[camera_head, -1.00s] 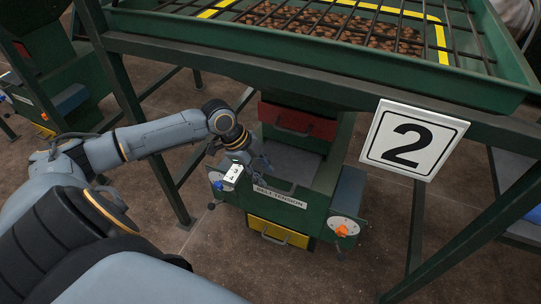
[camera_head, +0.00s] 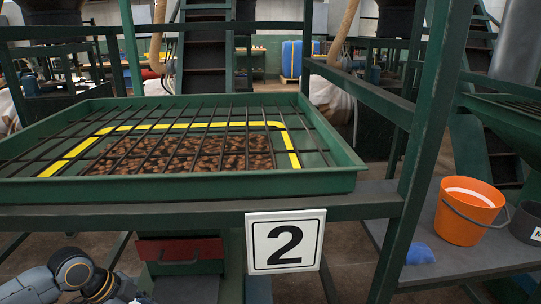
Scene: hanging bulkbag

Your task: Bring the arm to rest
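My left arm's wrist (camera_head: 78,272) shows at the bottom left edge, in front of the green stand. Its gripper (camera_head: 128,297) is mostly cut off by the lower edge, so I cannot tell whether it is open or shut. No held object shows. My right arm and gripper are out of view.
A green grated tray (camera_head: 300,182) of brown lumps stands ahead, with a number 2 sign (camera_head: 285,242) on its front beam. A red drawer (camera_head: 180,250) sits below. An orange bucket (camera_head: 468,210) and a blue heap (camera_head: 420,254) are on the right-hand shelf (camera_head: 455,262).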

